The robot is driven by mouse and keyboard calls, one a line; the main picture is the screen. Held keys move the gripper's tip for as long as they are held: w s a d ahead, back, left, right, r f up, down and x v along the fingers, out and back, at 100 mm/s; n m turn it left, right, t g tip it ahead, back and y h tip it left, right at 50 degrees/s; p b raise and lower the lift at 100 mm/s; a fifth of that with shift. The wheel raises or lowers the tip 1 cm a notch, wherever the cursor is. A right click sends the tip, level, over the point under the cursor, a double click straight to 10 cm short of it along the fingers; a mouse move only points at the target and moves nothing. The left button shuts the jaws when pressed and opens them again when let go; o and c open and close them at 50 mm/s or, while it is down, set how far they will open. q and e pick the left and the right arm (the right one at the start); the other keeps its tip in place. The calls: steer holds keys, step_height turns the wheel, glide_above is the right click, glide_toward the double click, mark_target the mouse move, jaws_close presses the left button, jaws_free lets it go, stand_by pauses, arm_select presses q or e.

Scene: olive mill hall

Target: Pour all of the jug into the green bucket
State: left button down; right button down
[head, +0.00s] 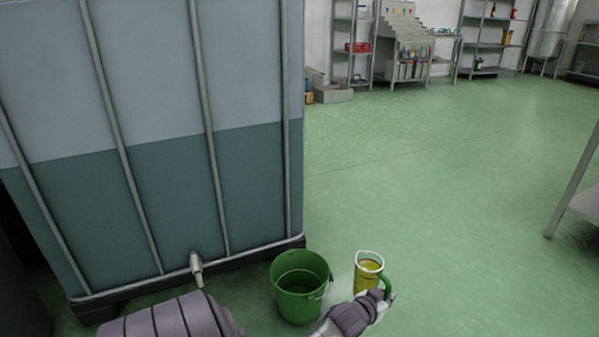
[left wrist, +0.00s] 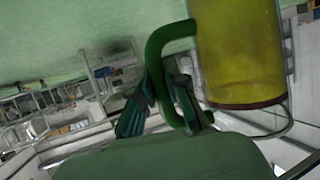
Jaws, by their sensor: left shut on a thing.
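The jug (head: 368,274) is clear with a white rim and holds yellow liquid. It looks upright in the head view, right of the green bucket (head: 287,298) and apart from it. My left gripper (head: 387,296) is shut on the jug's green handle. In the left wrist view, which is upside down, the fingers (left wrist: 165,105) close around the handle and the jug (left wrist: 240,45) fills the upper right. The bucket is open at the top; I cannot tell what its dark inside holds. My right gripper is not in view.
A large tank (head: 180,130) in a metal cage stands left, right behind the bucket, with a tap (head: 196,266) low on its front. A metal table (head: 580,195) edges in at the right. Shelves (head: 490,40) line the back. The green floor between is clear.

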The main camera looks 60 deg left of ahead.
arm_select(q)
steer(key=s+a+f+n+y, duration=0.1)
steer(key=a+f, duration=0.2)
steer(key=a, duration=0.3)
steer(key=s+a+f+n+y, duration=0.1)
steer(key=s+a+f, duration=0.1)
steer(key=a, duration=0.5)
steer(key=shift+a+f+g+y+p, duration=0.3)
steer(key=shift+f+g+p, duration=0.1)
steer(key=shift+f, duration=0.5)
steer(key=shift+s, duration=0.1)
